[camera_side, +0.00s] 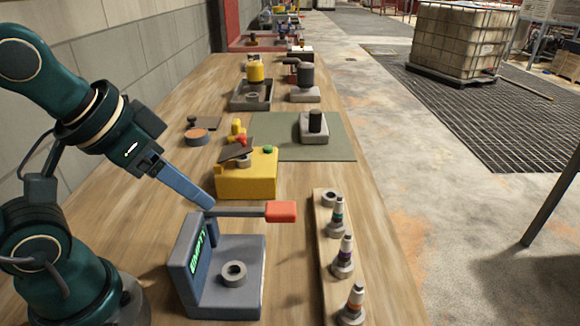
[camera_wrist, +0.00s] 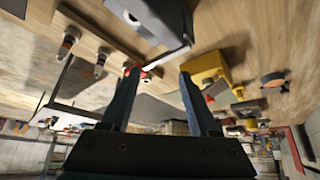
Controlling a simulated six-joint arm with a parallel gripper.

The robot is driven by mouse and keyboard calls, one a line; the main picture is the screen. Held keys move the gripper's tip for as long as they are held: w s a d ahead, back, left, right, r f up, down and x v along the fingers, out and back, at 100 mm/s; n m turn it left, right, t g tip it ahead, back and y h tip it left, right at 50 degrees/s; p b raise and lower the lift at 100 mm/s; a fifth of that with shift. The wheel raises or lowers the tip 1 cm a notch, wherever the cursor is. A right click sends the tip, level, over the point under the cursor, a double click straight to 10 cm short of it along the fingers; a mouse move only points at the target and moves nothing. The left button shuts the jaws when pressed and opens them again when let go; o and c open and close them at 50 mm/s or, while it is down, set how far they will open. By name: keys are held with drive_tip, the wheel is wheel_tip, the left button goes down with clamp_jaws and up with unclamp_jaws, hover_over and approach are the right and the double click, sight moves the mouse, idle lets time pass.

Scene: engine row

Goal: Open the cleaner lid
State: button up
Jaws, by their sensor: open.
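The cleaner appears to be the yellow box (camera_side: 247,178), with a green button and a red knob on top. A dark flat plate, seemingly its lid (camera_side: 236,149), sits tilted above a grey ring on the box. In the wrist view the yellow box (camera_wrist: 208,68) lies to the right of the fingers' tips. My gripper (camera_side: 211,204) is open with nothing between its fingers. It is in front of the yellow box and to its left, apart from the lid. In the wrist view, my gripper (camera_wrist: 158,78) shows two separated fingers.
A grey stand (camera_side: 225,290) with a display and a red-handled lever (camera_side: 281,211) stands close below my fingertips. A wooden rack (camera_side: 331,265) with several plugs is to the right. A green mat (camera_side: 270,130) with a dark cylinder on a base (camera_side: 315,130) lies behind.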

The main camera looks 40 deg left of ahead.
drive_tip(key=shift+s+f+g, duration=0.3)
drive_tip(key=shift+s+f, duration=0.4)
drive_tip(key=shift+f, duration=0.25)
